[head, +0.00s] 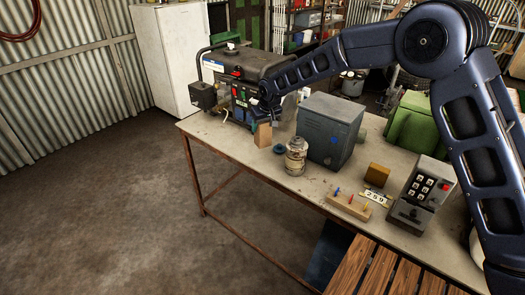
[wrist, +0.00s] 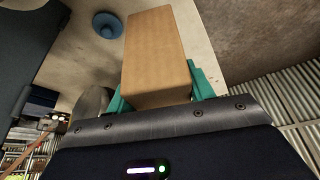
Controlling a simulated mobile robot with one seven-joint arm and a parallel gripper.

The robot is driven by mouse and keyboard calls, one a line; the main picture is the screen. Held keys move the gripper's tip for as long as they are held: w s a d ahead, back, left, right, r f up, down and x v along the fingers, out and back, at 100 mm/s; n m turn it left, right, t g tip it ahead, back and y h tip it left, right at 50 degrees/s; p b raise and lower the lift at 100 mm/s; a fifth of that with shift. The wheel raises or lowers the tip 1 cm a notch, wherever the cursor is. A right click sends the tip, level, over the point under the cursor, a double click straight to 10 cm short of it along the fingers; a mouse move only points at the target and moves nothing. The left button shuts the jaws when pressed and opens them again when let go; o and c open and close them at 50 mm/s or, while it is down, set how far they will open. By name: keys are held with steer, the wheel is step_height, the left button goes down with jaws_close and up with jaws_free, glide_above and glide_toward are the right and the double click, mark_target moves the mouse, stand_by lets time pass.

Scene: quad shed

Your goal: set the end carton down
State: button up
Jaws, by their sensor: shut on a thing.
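A small brown carton (head: 262,135) is at my gripper (head: 265,118), near the table's far left part, in front of the generator. In the wrist view the carton (wrist: 154,50) stands out between the two teal fingers of my gripper (wrist: 158,86), which is shut on it. The table (head: 240,151) is beige and worn. Whether the carton's underside touches the tabletop cannot be told.
A blue round knob-like thing (head: 279,149), a rusty white can (head: 296,157) and a grey metal box (head: 329,130) stand right of the carton. A black generator (head: 250,66) is behind it. A wooden peg block (head: 348,202), an ochre block (head: 377,174) and a keypad device (head: 424,190) are farther right.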

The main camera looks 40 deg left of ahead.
mark_target(266, 130)
step_height(266, 130, down, 8)
steer(key=shift+f, duration=0.25)
steer(key=shift+f, duration=0.1)
steer(key=o, duration=1)
steer(key=shift+o, duration=0.2)
steer(key=v, duration=1.2)
steer(key=shift+s, duration=0.1)
